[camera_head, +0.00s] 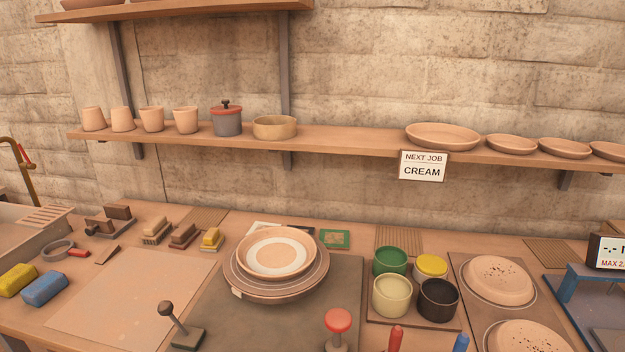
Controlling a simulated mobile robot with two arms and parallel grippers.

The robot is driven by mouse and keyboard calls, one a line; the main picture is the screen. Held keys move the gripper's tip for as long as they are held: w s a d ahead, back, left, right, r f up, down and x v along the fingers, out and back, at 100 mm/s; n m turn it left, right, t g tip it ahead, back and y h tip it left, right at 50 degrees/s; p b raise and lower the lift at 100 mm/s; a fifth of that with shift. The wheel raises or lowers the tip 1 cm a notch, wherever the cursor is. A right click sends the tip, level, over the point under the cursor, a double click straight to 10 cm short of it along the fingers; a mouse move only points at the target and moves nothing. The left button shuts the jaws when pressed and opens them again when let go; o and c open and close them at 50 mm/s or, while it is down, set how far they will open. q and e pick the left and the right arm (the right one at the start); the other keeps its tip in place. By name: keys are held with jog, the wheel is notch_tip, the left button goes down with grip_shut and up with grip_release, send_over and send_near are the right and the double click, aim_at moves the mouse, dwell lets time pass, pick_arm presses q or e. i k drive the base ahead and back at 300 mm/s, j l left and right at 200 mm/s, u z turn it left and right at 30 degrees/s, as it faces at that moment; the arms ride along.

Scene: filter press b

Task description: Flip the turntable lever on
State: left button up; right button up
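The turntable (245,289) stands on a dark mat in the middle of the bench. A clay dish (305,251) with a pale ring inside rests on it. In front and to the left, a lever (174,319) with a dark round knob rises from a small flat base. Its stem leans to the left, away from the turntable. A red round-topped knob (338,320) on a stem stands in front and to the right of the turntable; its lower part is cut off by the frame. Neither of my grippers is in view, and nothing touches the lever.
A tray with green, yellow-topped, cream and dark pots (391,297) stands right of the turntable. Red and blue handles (396,338) stick up at the front edge. Blue and yellow sponges (45,288) lie at left. A bare board (130,300) is left of the lever.

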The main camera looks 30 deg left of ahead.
aim_at(165, 307)
jog(key=u, duration=1.75)
